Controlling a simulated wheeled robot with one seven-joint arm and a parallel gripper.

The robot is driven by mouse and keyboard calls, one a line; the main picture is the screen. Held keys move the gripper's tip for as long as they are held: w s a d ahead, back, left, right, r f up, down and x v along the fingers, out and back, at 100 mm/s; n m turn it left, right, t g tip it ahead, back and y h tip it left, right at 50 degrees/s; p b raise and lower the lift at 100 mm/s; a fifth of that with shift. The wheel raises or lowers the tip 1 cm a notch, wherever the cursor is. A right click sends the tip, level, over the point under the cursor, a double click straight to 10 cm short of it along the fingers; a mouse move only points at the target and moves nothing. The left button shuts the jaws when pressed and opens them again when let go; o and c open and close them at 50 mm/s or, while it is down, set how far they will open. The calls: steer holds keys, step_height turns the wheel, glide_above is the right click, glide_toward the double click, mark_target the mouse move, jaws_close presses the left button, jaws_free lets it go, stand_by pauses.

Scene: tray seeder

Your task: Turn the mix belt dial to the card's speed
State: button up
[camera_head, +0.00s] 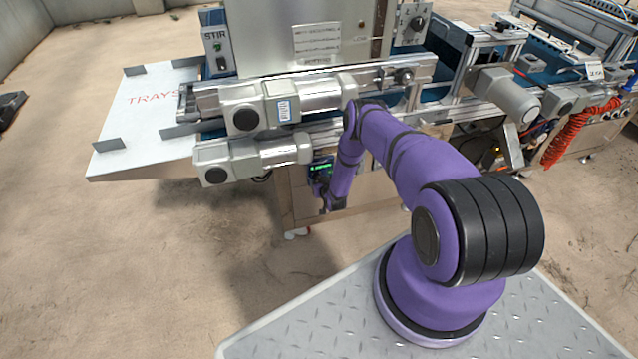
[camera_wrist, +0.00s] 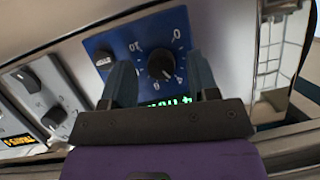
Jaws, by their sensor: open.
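In the wrist view a black round dial (camera_wrist: 161,64) with a white pointer mark sits on a blue panel (camera_wrist: 130,38) with white numbers around it. A green lit readout (camera_wrist: 168,103) beside it is partly hidden by my gripper. My gripper (camera_wrist: 160,68) is open, with one finger on each side of the dial; I cannot tell whether they touch it. In the head view my gripper is low at the machine's front, and the blue panel (camera_head: 322,168) is partly hidden by my arm. A white plate with printed lines (camera_head: 318,41) is on the machine; its text is unreadable.
Other black knobs (camera_wrist: 53,117) sit on pale panels left of the blue one in the wrist view. Two grey motors (camera_head: 250,157) jut out above my gripper in the head view. A STIR switch box (camera_head: 217,50) and a white TRAYS table (camera_head: 135,115) stand further left.

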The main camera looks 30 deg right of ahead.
steer(key=shift+w, duration=0.15)
steer(key=c, duration=0.9)
steer(key=shift+d+m+t+y, duration=0.15)
steer(key=shift+m+t+y, duration=0.15)
steer(key=shift+m+y, duration=0.45)
steer(key=shift+m+t+y, duration=0.3)
steer(key=shift+m+y, duration=0.05)
steer(key=shift+m, duration=0.7)
steer(key=o, duration=0.9)
